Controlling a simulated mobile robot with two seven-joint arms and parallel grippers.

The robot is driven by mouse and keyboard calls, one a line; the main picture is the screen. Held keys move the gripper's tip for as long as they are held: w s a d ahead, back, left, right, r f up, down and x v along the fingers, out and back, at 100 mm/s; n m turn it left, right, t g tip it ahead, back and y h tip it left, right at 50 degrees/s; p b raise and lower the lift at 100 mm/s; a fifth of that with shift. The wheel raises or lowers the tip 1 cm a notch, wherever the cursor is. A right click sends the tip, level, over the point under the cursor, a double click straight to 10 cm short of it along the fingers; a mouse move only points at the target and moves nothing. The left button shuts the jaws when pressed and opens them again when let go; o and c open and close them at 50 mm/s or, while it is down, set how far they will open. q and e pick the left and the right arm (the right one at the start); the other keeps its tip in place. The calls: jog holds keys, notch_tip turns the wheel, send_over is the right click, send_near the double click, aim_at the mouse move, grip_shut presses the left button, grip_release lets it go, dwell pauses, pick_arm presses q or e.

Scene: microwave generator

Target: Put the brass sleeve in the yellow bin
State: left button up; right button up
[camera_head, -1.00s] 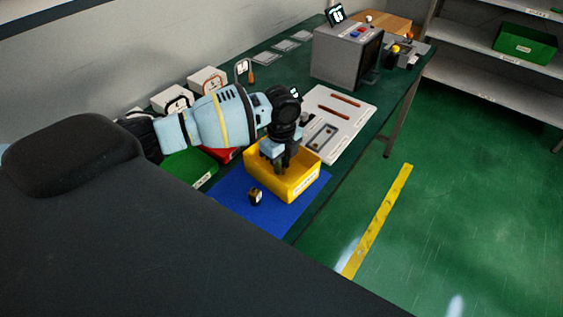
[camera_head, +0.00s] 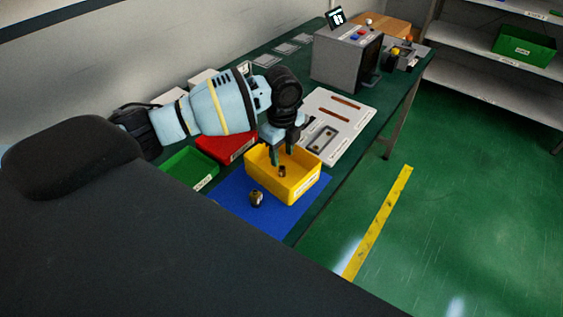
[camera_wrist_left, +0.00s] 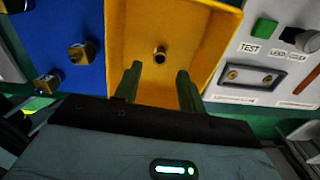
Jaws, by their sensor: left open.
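The yellow bin (camera_head: 299,187) stands at the near edge of the green table and also shows in the wrist view (camera_wrist_left: 205,45). A small brass cylinder with a dark round opening, which looks like the brass sleeve (camera_wrist_left: 160,54), is inside the bin, apart from the fingers. It also shows in the head view (camera_head: 282,171). My left gripper (camera_head: 283,152) is open above the bin, its two fingers (camera_wrist_left: 158,76) apart with nothing between them. My right gripper is not in view.
A blue mat (camera_head: 232,206) lies beside the bin, with brass parts (camera_head: 257,198) on it; the wrist view shows two (camera_wrist_left: 83,52). A green bin (camera_head: 190,170) and a red bin (camera_head: 226,147) stand behind. A white panel (camera_head: 340,118) lies right of the yellow bin.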

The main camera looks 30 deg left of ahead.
aim_at(282, 168)
pick_arm(q)
notch_tip(282, 168, up, 7)
dwell(0.3)
